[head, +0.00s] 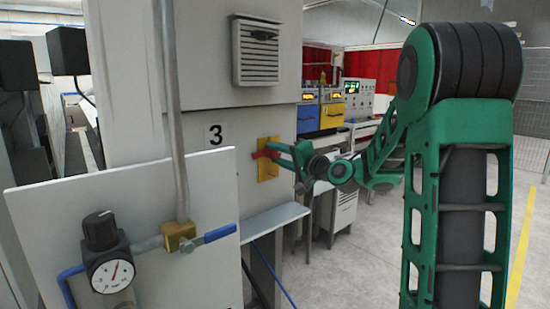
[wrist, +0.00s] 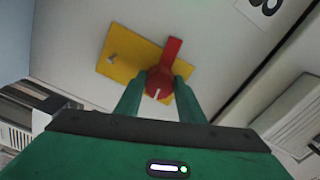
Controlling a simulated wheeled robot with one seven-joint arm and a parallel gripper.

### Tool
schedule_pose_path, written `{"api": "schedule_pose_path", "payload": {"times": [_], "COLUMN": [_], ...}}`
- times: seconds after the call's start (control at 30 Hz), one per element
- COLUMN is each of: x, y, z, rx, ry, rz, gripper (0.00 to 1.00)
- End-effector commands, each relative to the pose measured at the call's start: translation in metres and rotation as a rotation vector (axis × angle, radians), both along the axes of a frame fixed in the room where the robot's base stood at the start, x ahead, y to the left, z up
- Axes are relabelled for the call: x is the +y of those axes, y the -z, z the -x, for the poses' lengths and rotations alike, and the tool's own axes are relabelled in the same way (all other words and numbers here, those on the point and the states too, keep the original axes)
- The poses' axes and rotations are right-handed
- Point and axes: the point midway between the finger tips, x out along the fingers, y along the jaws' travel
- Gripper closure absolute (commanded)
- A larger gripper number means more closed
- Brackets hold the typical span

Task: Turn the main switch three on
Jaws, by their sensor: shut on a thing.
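The main switch three is a red rotary handle (head: 262,154) on a yellow plate (head: 267,171), fixed to the grey cabinet wall beside a "3" label (head: 216,135). In the wrist view the red handle (wrist: 170,55) sticks out past the fingers, towards the top of the picture, and a white mark shows on its hub. The yellow plate (wrist: 117,60) has a small metal knob or screw. My gripper (head: 275,149) reaches the switch from the right. Its green fingers (wrist: 159,90) are shut on the red handle's hub, one on each side.
A panel at the front left carries a pressure gauge (head: 112,274) and a blue-handled valve (head: 207,238). A narrow grey shelf (head: 273,221) juts out below the switch. A vent (head: 256,50) sits above it. Floor at the right is open.

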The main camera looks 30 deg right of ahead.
Motion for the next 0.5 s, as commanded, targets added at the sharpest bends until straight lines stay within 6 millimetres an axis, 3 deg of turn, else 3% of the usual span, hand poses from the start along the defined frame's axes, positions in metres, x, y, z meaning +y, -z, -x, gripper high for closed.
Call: {"api": "schedule_pose_path", "payload": {"times": [0.5], "x": [-0.0036], "y": [0.0027], "z": [0.0003], "rx": [0.044], "ry": [0.007], "rz": [-0.144], "gripper": [0.87]}}
